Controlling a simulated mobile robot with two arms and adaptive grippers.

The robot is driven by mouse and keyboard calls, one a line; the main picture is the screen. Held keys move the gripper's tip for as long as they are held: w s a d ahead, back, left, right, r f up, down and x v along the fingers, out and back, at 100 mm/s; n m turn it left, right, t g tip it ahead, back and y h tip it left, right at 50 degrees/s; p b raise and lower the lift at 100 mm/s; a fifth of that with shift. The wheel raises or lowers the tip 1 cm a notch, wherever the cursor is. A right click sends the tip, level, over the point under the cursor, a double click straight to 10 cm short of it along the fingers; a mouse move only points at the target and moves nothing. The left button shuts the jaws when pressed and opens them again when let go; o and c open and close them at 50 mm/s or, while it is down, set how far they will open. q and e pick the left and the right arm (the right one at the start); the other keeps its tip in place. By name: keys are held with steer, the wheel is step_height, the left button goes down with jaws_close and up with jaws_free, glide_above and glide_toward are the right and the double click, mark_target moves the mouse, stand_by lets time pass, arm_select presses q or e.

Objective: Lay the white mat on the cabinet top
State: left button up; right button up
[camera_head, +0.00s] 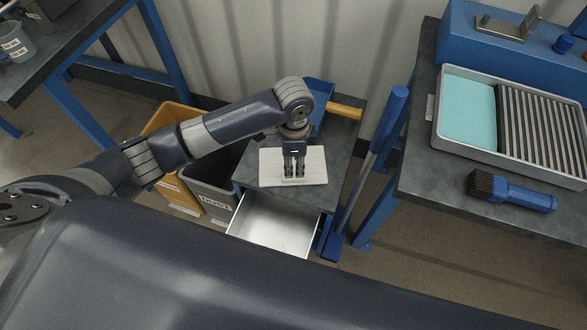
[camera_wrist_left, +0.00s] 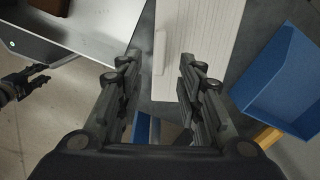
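The white mat (camera_head: 314,166) is a pale, ribbed rectangle over the grey cabinet top (camera_head: 343,145). It looks flat, but I cannot tell whether all of it touches the top. In the left wrist view the mat (camera_wrist_left: 207,35) has a small raised white tab (camera_wrist_left: 159,52) near one long edge. My left gripper (camera_head: 294,178) points down over the mat. Its fingers (camera_wrist_left: 153,62) are apart, with the tab between and just beyond the tips. A dark gripper, likely my right one (camera_wrist_left: 42,76), shows small at the left edge of the left wrist view; its opening is unclear.
A white drawer (camera_head: 275,226) stands open below the cabinet top. A blue dustpan-like tray (camera_wrist_left: 280,80) with a wooden handle (camera_head: 345,111) lies at the back of the top. Bins (camera_head: 212,172) stand left; a blue post (camera_head: 372,150) and workbench (camera_head: 420,200) stand right.

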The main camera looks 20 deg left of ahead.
arm_select(q)
steer(key=shift+r, duration=2.3)
steer(key=shift+f, duration=0.1)
